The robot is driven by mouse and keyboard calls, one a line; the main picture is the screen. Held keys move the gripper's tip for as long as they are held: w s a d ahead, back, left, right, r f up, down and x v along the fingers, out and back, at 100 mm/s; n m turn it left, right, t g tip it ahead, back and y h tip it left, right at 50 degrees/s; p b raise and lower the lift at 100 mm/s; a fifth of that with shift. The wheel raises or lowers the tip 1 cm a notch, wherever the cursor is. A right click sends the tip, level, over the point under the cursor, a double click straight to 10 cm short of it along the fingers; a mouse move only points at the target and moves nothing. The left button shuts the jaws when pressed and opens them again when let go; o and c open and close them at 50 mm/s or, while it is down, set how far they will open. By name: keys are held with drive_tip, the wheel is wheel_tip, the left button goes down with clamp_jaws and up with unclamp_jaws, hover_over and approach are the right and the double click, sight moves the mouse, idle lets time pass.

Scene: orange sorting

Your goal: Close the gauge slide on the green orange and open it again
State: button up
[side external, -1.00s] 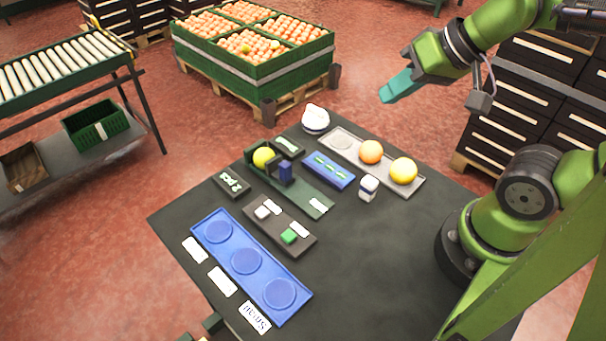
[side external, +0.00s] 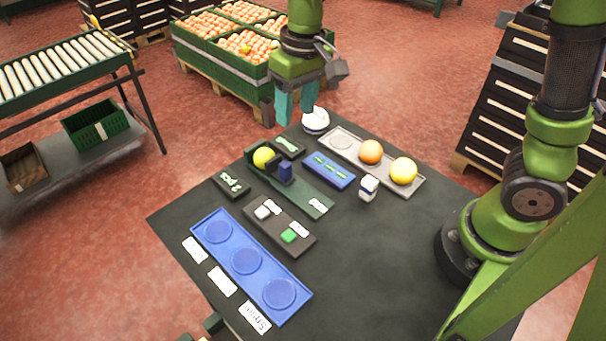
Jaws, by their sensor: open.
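The gauge (side external: 305,193) is a long dark green channel on the black table. A yellow-green orange (side external: 263,157) sits at its far left end.
A grey tray (side external: 341,132) holds an orange (side external: 371,152) and a yellow fruit (side external: 403,171). A white rounded object (side external: 316,121) stands near the gripper. A blue tray (side external: 262,283) with round recesses lies at the front left.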

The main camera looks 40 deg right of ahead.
sight(285, 164)
drive_tip(key=shift+g+h, duration=0.3)
drive_tip(key=shift+g, duration=0.1)
drive_tip(key=w+f, duration=0.1)
drive_tip(key=f, duration=1)
drive_tip(key=w+a+f, duration=0.1)
drive_tip(key=f, duration=0.4)
drive_tip(key=shift+w+f, duration=0.15)
drive_tip(key=shift+w, duration=0.15)
clamp_jaws()
